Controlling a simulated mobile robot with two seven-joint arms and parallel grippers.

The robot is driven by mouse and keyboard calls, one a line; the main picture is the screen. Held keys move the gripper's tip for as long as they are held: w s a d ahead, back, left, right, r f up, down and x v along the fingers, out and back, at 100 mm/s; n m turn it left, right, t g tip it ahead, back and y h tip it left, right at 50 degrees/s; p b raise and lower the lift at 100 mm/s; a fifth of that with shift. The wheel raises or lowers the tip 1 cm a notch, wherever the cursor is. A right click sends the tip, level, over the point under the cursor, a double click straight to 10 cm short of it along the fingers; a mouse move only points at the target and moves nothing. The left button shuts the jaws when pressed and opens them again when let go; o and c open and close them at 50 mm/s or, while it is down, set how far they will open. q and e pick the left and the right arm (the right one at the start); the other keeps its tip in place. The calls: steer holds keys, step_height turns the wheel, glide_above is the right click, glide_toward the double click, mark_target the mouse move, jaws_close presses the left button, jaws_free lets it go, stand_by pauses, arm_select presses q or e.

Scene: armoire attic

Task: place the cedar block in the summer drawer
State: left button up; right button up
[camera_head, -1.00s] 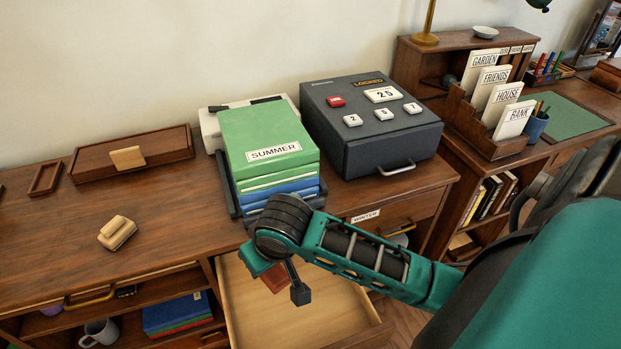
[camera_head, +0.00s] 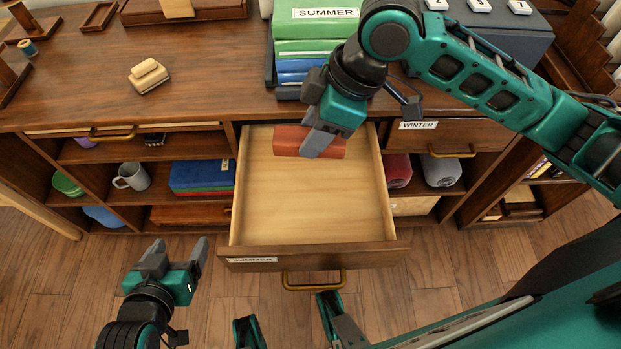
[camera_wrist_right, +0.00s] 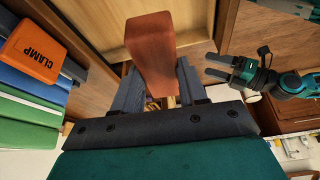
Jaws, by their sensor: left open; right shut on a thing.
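The cedar block (camera_head: 290,141) is a reddish-brown wooden bar. My right gripper (camera_head: 318,146) is shut on it, over the back part of the open summer drawer. Whether the block touches the drawer floor is unclear. The right wrist view also shows the block (camera_wrist_right: 152,50) between the fingers. The summer drawer (camera_head: 262,260) is pulled out, pale inside, with a SUMMER label and a brass handle on its front. No other thing shows in it. My left gripper (camera_head: 178,250) is open and empty, in front of the desk to the left of the drawer; the right wrist view shows it too (camera_wrist_right: 232,72).
Green and blue boxes (camera_head: 315,40) stand on the desk behind the drawer. A small pale wooden piece (camera_head: 148,75) lies on the desktop. The winter drawer (camera_head: 465,134) is shut at the right. Shelves at the left hold a mug (camera_head: 132,176). An orange CLAMP box (camera_wrist_right: 32,52) shows in the wrist view.

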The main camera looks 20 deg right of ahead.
steer(key=shift+s+f+n, duration=0.1)
steer(key=shift+s+n, duration=0.1)
steer(key=shift+n, duration=0.2)
steer(key=shift+s+f+g+b, duration=0.15)
steer(key=shift+f+g+b, duration=0.15)
steer(key=shift+f+b, duration=0.05)
steer(key=b, duration=0.5)
glide_above(306, 208)
steer(key=d, duration=0.2)
steer(key=f, duration=1.3)
steer(key=shift+s+a+f, duration=0.15)
steer(key=shift+s+f, duration=0.1)
steer(key=shift+f, duration=0.1)
step_height(306, 208, down, 5)
steer(key=shift+f+b, duration=0.1)
steer(key=shift+b, duration=0.8)
steer(key=shift+f, duration=0.15)
steer(key=o, duration=1.1)
